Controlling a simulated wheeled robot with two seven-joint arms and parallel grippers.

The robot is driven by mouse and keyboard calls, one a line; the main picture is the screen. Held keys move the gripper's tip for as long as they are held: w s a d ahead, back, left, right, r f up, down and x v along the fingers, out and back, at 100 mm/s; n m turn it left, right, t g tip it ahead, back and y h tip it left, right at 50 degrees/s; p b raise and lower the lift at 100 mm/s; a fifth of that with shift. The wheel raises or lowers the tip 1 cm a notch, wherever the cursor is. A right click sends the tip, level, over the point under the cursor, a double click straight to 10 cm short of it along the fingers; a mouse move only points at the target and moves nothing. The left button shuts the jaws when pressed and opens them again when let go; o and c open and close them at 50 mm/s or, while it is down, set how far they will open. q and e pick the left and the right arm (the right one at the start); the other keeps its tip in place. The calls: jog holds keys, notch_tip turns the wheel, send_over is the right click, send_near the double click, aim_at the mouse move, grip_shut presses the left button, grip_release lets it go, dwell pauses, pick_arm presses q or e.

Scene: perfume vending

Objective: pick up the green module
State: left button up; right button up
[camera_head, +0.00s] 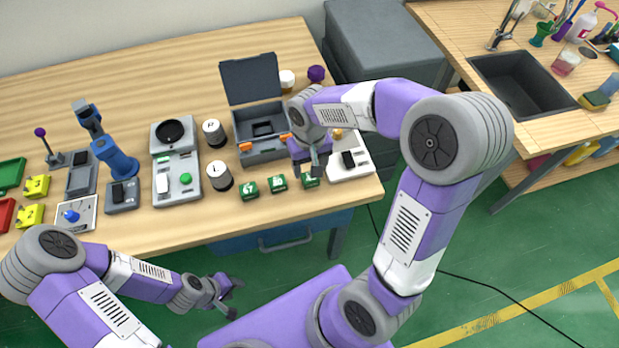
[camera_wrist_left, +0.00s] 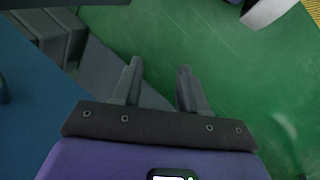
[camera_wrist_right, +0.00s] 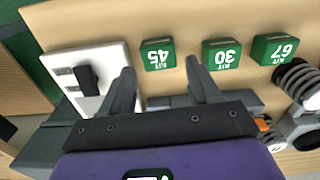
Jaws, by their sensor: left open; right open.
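My left gripper (camera_head: 237,298) is open and empty, off the table over the floor (camera_wrist_left: 160,66).
An open grey case (camera_head: 262,154) with orange latches stands behind the modules. A white device with a black switch (camera_head: 347,160) sits right of the 45 module.

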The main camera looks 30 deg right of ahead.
aim_at(310, 180)
notch_tip(310, 180, down, 4)
jog(key=shift+b, duration=0.6)
jog(key=c, duration=0.8)
